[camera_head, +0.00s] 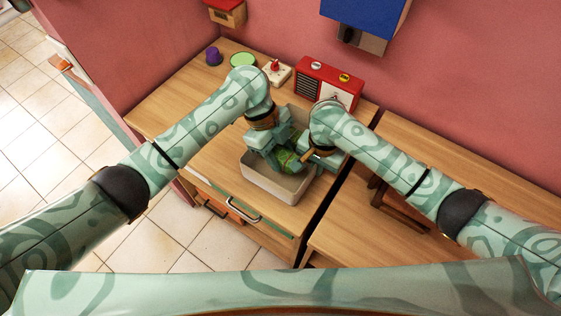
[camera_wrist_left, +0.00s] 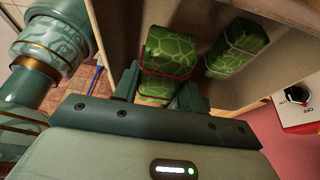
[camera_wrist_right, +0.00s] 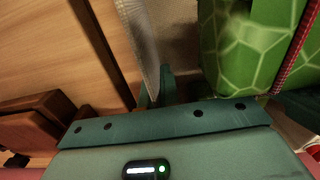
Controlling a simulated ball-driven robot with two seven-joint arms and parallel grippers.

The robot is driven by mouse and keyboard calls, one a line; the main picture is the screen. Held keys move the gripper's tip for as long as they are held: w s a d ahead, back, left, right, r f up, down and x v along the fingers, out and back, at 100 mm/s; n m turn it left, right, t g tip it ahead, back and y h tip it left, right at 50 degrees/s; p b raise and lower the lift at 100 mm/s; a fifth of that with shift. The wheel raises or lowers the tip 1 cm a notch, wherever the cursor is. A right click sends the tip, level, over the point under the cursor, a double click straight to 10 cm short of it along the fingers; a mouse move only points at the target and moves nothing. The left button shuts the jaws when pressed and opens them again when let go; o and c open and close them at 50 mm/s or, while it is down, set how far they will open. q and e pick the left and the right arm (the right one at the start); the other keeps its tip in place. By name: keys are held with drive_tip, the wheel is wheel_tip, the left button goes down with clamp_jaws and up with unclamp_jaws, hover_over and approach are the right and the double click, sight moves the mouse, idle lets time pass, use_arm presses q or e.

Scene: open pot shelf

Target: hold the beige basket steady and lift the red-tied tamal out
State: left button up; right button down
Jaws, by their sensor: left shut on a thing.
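The beige basket (camera_head: 277,188) stands on the wooden counter, and its inner wall shows in the left wrist view (camera_wrist_left: 120,35). My left gripper (camera_wrist_left: 158,92) is shut on the red-tied tamal (camera_wrist_left: 168,52), a green leaf-patterned bundle with a red string. This tamal also shows large beside my right gripper in the right wrist view (camera_wrist_right: 245,45). A second green tamal (camera_wrist_left: 238,47) with a pale tie lies apart from it in the basket. My right gripper (camera_wrist_right: 157,88) has its fingers close on both sides of the basket's thin wall (camera_wrist_right: 140,40). The arms partly hide the basket's inside in the head view.
A red radio-like box (camera_head: 328,82), a white device with a red knob (camera_head: 277,71), a green dish (camera_head: 243,59) and a purple cup (camera_head: 213,56) stand behind on the counter. A gap separates this counter from the right one (camera_head: 345,235). The front-left counter is clear.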

sight(286, 156)
use_arm(q)
wheel_tip(286, 156, up, 4)
drive_tip(key=shift+r, duration=0.1)
use_arm(e)
drive_tip(key=c, duration=1.6)
unclamp_jaws()
drive_tip(key=shift+o, duration=0.2)
drive_tip(key=shift+r, duration=0.1)
wheel_tip(286, 156, up, 12)
drive_tip(key=shift+f, duration=0.25)
drive_tip(key=shift+r, duration=0.2)
